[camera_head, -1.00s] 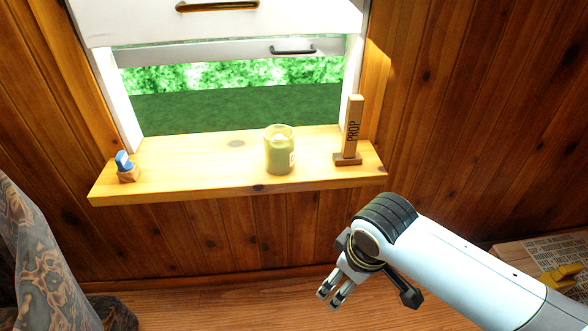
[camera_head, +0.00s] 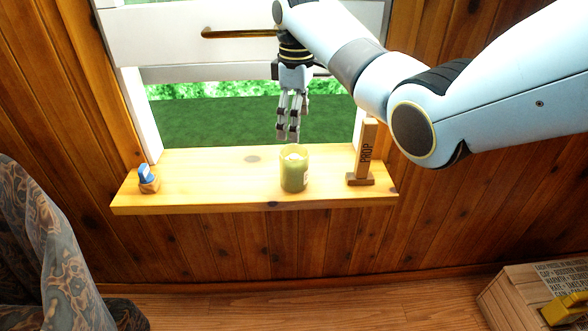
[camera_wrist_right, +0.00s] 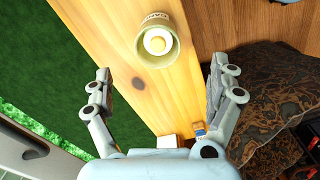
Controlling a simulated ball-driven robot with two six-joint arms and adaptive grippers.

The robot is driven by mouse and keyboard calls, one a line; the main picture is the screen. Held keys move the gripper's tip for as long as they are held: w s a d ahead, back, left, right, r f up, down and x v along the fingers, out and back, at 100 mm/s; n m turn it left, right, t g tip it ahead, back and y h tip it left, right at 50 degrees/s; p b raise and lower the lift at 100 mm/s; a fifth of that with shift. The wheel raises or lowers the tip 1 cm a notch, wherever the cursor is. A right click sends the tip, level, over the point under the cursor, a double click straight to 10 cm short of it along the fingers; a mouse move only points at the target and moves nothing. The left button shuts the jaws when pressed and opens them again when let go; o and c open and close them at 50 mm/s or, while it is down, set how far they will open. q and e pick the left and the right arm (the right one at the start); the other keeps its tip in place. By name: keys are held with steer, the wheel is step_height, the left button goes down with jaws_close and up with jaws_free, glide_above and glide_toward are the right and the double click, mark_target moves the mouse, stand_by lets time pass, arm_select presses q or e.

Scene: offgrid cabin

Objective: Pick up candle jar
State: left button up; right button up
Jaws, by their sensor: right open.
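The candle jar (camera_head: 294,171) is a green glass jar with a pale label, standing upright on the wooden window sill (camera_head: 220,172). In the right wrist view the jar (camera_wrist_right: 171,46) is seen from above, with a white candle top inside its rim. My right gripper (camera_head: 288,137) points down above and just behind the jar in the head view. In the right wrist view my right gripper (camera_wrist_right: 160,88) is open and empty, its fingers wide apart, with the jar beyond the fingertips. My left gripper is not in view.
A wooden block marked PROP (camera_head: 367,153) stands to the right of the jar. A small blue item on a wooden base (camera_head: 148,179) sits at the sill's left end. The raised window sash (camera_head: 160,38) is close to my right arm. A patterned chair (camera_head: 40,260) is at lower left.

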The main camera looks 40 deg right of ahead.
glide_above(295, 156)
step_height(295, 156, down, 5)
steer(key=shift+r+b, duration=0.1)
steer(key=shift+b, duration=0.25)
step_height(295, 156, down, 6)
steer(key=shift+r+b, duration=0.1)
steer(key=shift+b, duration=0.55)
steer(key=c, duration=0.9)
steer(key=shift+c, duration=0.2)
